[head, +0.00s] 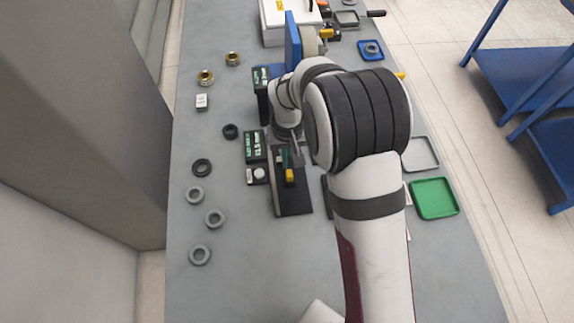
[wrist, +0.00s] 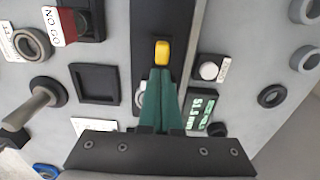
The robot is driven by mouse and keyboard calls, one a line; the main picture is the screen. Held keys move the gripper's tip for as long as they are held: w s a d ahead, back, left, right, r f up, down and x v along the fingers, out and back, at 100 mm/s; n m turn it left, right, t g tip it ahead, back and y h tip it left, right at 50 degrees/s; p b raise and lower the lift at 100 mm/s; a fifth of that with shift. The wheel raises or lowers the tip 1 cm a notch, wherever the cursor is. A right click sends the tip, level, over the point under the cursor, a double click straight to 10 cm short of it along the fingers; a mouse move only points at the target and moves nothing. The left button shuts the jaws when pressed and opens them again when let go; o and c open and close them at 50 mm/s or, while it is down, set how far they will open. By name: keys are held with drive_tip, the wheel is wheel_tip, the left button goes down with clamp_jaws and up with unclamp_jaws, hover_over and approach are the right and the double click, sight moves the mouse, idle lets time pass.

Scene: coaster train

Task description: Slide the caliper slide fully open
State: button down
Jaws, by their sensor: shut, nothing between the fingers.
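The caliper is a long black base (head: 293,203) on the grey bench, and its base also shows in the wrist view (wrist: 176,15). A yellow knob (head: 290,175), apparently the slide's handle, stands on it and appears in the wrist view (wrist: 162,52). My gripper (wrist: 160,72) has its green fingers together and empty. The fingertips are right beside the yellow knob in the wrist view; I cannot tell whether they touch it. My arm hides part of the caliper in the head view.
A dark display with green digits (head: 255,146) and a white button (head: 260,174) sit left of the caliper. Several grey rings, such as one (head: 215,219), lie at left. A green tray (head: 434,198) is at right.

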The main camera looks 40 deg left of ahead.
sight(291, 170)
drive_tip(key=shift+s+d, duration=0.4)
drive_tip(key=shift+s, duration=0.05)
idle(0.5)
drive_tip(key=shift+s+d, duration=0.4)
drive_tip(key=shift+w+a+r, duration=0.15)
drive_tip(key=shift+r, duration=0.85)
drive_tip(key=shift+w+a+r, duration=0.1)
drive_tip(key=shift+r, duration=0.9)
drive_tip(key=shift+w+d+r, duration=0.1)
drive_tip(key=shift+d+r, duration=0.1)
drive_tip(key=shift+d, duration=0.05)
drive_tip(key=s+d+r+m, duration=0.2)
drive_tip(key=d+r+m, duration=0.15)
drive_tip(key=d, duration=0.45)
drive_tip(key=s+d+r+m+y, duration=0.1)
drive_tip(key=d+r+m, duration=0.2)
drive_tip(key=d+r, duration=0.35)
drive_tip(key=s+d+r+m, duration=0.2)
drive_tip(key=d+r+m, duration=0.1)
drive_tip(key=d, duration=0.6)
drive_tip(key=s+d+m, duration=0.5)
drive_tip(key=s, duration=0.4)
drive_tip(key=shift+s+r+y, duration=0.15)
drive_tip(key=shift+r+y, duration=0.1)
drive_tip(key=shift+y, duration=0.15)
